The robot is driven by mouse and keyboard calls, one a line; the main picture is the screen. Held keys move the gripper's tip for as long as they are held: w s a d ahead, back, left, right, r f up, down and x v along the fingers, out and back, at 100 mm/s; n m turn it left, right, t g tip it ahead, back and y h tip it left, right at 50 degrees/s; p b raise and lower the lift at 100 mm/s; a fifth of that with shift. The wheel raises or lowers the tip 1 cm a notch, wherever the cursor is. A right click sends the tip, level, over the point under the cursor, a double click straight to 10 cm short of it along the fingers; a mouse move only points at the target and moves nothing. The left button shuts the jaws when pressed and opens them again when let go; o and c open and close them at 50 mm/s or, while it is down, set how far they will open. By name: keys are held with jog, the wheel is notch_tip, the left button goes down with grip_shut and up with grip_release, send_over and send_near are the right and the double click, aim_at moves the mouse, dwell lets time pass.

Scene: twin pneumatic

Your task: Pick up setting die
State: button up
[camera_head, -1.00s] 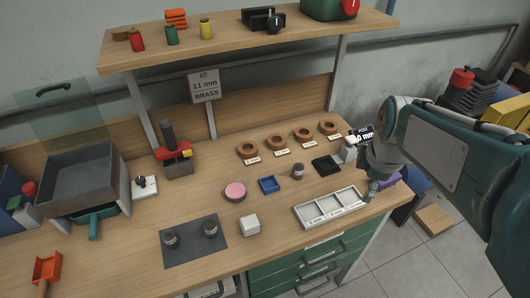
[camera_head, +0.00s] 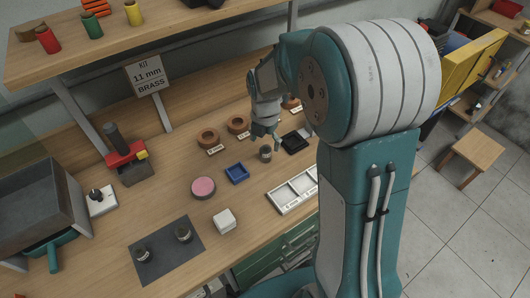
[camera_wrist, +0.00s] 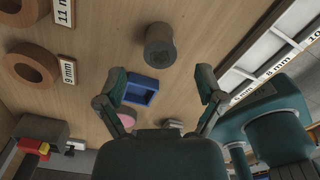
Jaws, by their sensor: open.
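A short dark grey cylinder (camera_head: 265,153) stands upright on the wooden bench, beside a blue tray; it also shows in the wrist view (camera_wrist: 160,47). It may be the setting die, but no label on it can be read. My gripper (camera_head: 264,137) is above the bench close to this cylinder. In the wrist view my gripper (camera_wrist: 162,86) has its two fingers wide apart with nothing between them touching. The cylinder appears ahead of the fingertips, apart from them.
Brown rings (camera_head: 207,138) with size labels line the bench back. The small blue tray (camera_head: 237,173), a pink disc (camera_head: 203,188), a black tray (camera_head: 294,142) and a white compartment tray (camera_head: 291,191) lie nearby. A red-handled press (camera_head: 125,152) stands left. A shelf (camera_head: 150,35) overhangs behind.

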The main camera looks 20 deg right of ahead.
aim_at(265, 150)
jog(key=f, duration=0.4)
jog(key=shift+a+f, duration=0.25)
jog(key=shift+d+f, duration=0.2)
jog(key=shift+f, duration=0.25)
grip_shut()
